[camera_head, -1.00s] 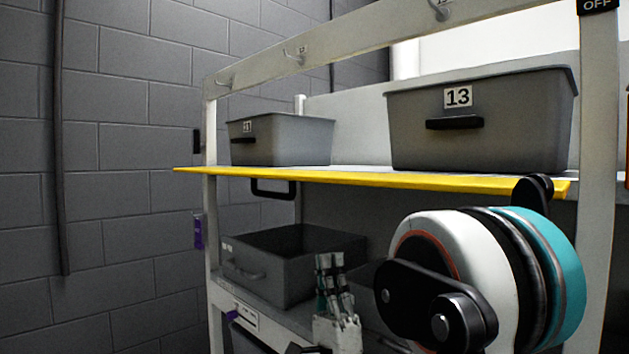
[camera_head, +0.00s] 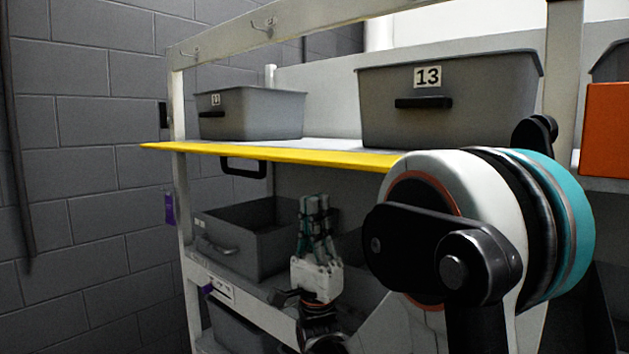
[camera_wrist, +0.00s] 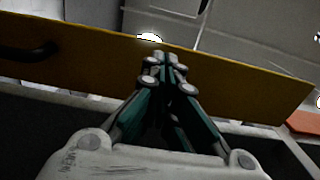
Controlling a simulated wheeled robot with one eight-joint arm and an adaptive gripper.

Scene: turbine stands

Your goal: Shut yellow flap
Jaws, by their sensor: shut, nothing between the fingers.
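The yellow flap (camera_head: 290,158) sticks out roughly level at the height of the upper shelf, seen nearly edge-on in the head view. A black handle (camera_head: 243,167) hangs below it near its left end. In the wrist view the flap (camera_wrist: 245,85) spans the picture as a broad dark-yellow panel, with the handle (camera_wrist: 28,52) at its left. My gripper (camera_head: 314,203) is shut and empty below the flap, fingers pointing up. In the wrist view its fingertips (camera_wrist: 165,62) overlap the panel; I cannot tell whether they touch it.
Grey bins, one marked 13 (camera_head: 450,100) and a smaller one (camera_head: 250,114), stand on the upper shelf. An open grey bin (camera_head: 245,240) sits on the lower shelf behind my gripper. An orange box (camera_head: 605,130) is at the right. White posts (camera_head: 178,110) frame the rack.

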